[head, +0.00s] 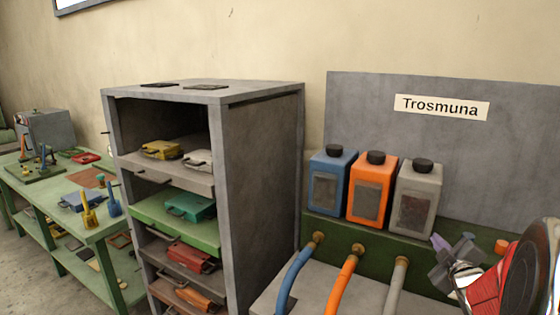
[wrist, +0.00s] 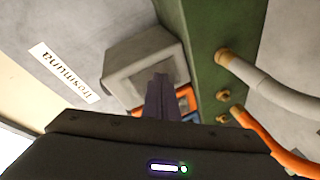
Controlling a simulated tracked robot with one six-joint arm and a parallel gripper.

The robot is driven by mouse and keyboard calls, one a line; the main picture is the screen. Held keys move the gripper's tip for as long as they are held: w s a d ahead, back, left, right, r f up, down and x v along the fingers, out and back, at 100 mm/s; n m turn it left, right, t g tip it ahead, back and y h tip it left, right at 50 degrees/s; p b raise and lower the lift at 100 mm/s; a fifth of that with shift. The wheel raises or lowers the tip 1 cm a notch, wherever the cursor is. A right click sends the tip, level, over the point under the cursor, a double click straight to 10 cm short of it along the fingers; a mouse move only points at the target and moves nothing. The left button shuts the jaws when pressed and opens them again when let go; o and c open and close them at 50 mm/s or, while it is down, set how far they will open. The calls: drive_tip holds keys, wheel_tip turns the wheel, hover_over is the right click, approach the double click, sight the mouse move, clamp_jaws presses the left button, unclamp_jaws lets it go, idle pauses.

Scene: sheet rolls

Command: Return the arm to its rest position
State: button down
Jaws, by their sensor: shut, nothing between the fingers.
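My gripper (head: 450,256) shows at the lower right of the head view, in front of the green ledge and to the right of the grey canister (head: 415,198). In the wrist view my gripper (wrist: 160,78) has its dark fingers together, with nothing between them. Behind them in that view is the grey canister (wrist: 135,62), turned over in the picture. My arm fills the lower right corner of the head view, and its wrist housing fills the bottom of the wrist view.
Blue (head: 328,185) and orange (head: 371,190) canisters stand beside the grey one, under a "Trosmuna" sign (head: 441,107). Blue, orange and grey hoses (head: 395,285) run below. A grey shelf cabinet (head: 262,190) holds coloured cases. A green workbench (head: 95,232) with tools is at left.

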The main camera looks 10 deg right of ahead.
drive_tip(key=s+a+r+m+g, duration=0.2)
drive_tip(key=a+r+m+g, duration=0.1)
drive_tip(key=a, duration=0.7)
drive_tip(key=s+a+f+m+g+y, duration=0.1)
drive_tip(key=s+a+m+g+y, duration=0.1)
drive_tip(key=s+a, duration=0.9)
drive_tip(key=s+a+f+m+g+y, duration=0.2)
drive_tip(key=s+a+g+y, duration=0.1)
drive_tip(key=s+a, duration=0.8)
drive_tip(key=a+g, duration=0.1)
drive_tip(key=a, duration=0.4)
drive_tip(key=shift+s+f+m, duration=0.25)
drive_tip(key=shift+m, duration=0.05)
